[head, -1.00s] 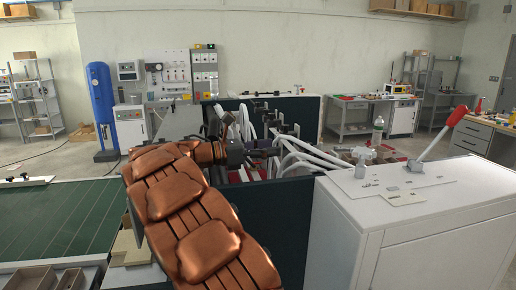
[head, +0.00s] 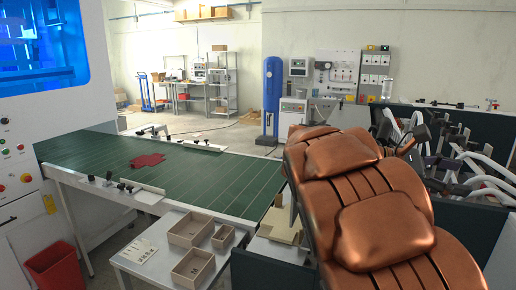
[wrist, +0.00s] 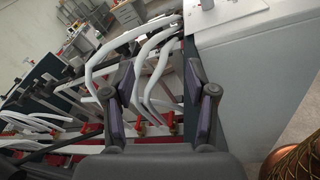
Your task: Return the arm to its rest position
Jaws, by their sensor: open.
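My copper-coloured arm fills the lower right of the head view and reaches away over the dark-walled box former machine (head: 398,214). My gripper (wrist: 158,88) shows in the wrist view with its two dark fingers spread and nothing between them. Beyond the fingers are the machine's white curved tubes (wrist: 150,62) and red-tipped fittings. I cannot tell how far the fingertips are from the tubes.
A small table (head: 150,272) carries wooden trays (head: 190,229). A red bin (head: 55,268) stands at left below a white machine with a blue window. A blue tank (head: 271,95) stands at the back.

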